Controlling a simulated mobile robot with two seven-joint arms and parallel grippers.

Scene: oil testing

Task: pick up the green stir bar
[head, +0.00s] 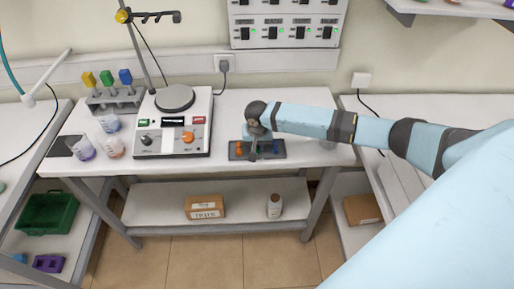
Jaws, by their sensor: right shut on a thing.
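A dark tray (237,156) lies on the white bench, right of the hotplate stirrer. An orange piece (239,149) sits in its left part. My right gripper (253,154) points down at the middle of the tray, with its fingertips at tray level. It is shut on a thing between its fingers. That thing is too small and covered to see clearly; by its place in the tray it appears to be the green stir bar. My left gripper is out of view.
The hotplate stirrer (173,137) with a stand stands left of the tray. Farther left are beakers (109,123) and a rack (117,101) with yellow, green and blue items. A lower shelf (240,192) holds a box and bottle.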

